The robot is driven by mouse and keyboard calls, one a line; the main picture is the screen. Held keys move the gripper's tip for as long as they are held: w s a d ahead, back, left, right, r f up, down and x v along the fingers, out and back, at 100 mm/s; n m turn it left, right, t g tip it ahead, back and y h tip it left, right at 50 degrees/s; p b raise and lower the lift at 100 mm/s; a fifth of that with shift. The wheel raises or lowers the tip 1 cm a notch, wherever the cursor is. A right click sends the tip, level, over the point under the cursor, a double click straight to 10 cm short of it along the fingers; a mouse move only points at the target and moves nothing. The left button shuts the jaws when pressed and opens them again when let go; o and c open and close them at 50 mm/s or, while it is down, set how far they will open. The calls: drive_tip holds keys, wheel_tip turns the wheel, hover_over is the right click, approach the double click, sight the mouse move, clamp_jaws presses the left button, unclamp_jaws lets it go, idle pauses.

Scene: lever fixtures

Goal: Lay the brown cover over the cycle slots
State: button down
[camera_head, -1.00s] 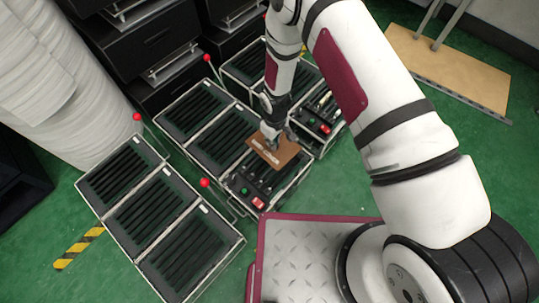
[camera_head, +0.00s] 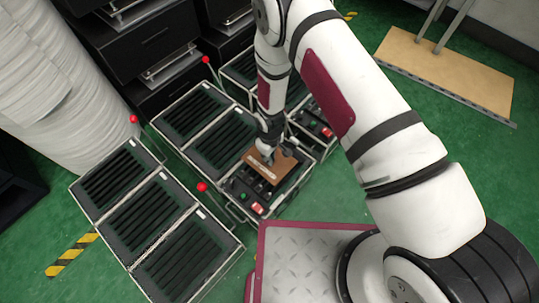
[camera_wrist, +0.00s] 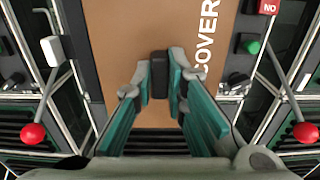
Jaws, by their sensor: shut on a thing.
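The brown cover (camera_head: 284,170) is a flat plate with white lettering. The lettering reads COVER in the wrist view (camera_wrist: 205,40). My gripper (camera_head: 266,151) is shut on the dark upright knob (camera_wrist: 160,75) of the cover, with a finger on each side. The cover hangs over the front control panel (camera_head: 246,190) of the middle fixture and hides part of it. In the head view, a red switch (camera_head: 257,208) and a green button show in front of the cover. I cannot tell whether the cover touches the panel, nor make out the cycle slots under it.
Red-balled levers (camera_head: 202,187) stand beside the fixtures; two balls show low in the wrist view (camera_wrist: 33,134). A slotted fixture (camera_head: 183,257) lies at the left, another control panel (camera_head: 318,130) at the right. Black cabinets stand behind.

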drive_tip(key=shift+f+b, duration=2.95)
drive_tip(key=shift+f, duration=0.95)
drive_tip(key=c, duration=1.5)
unclamp_jaws()
drive_tip(key=shift+c, duration=0.2)
wheel_tip(320, 180, up, 12)
